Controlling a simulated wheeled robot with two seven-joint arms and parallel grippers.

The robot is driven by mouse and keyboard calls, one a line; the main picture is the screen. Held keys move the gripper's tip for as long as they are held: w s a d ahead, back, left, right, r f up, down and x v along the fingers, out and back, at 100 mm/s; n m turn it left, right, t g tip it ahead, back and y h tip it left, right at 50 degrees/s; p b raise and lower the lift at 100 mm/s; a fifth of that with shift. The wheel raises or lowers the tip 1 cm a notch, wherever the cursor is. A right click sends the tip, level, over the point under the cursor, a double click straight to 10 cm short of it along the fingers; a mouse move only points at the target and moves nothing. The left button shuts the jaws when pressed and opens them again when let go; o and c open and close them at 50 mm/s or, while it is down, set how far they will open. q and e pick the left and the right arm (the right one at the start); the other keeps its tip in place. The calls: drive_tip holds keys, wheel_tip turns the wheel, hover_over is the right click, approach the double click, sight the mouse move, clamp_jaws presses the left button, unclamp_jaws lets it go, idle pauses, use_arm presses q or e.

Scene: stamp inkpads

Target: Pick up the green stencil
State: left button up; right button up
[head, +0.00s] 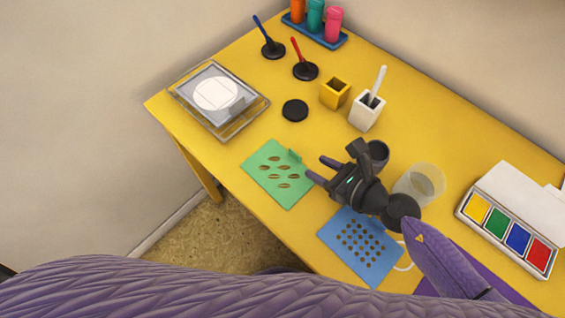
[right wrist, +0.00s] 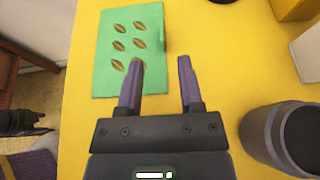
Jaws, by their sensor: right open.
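The green stencil (head: 279,174) lies flat on the yellow table near its front edge. It has several leaf-shaped holes and a small raised tab on its right side. In the right wrist view the stencil (right wrist: 112,35) is ahead of the fingers and to the left. My right gripper (head: 318,170) is open and empty, just right of the stencil in the head view. In the right wrist view my right gripper (right wrist: 160,82) has its left fingertip overlapping the stencil's lower right corner; I cannot tell whether it touches. My left gripper is not in the head view.
A dark grey cup (right wrist: 285,138) stands close right of the gripper. A clear cup (head: 420,184) and an inkpad box (head: 508,232) are further right. A black disc (head: 295,110) lies behind the green stencil.

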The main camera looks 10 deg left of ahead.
sight(301, 163)
drive_tip(key=b+x, duration=0.2)
drive_tip(key=x, duration=0.3)
drive_tip(key=shift+w+a+f, duration=0.15)
drive_tip(key=shift+w+f, duration=0.2)
drive_tip(key=shift+a, duration=0.1)
drive_tip(key=shift+r, duration=0.1)
clamp_jaws()
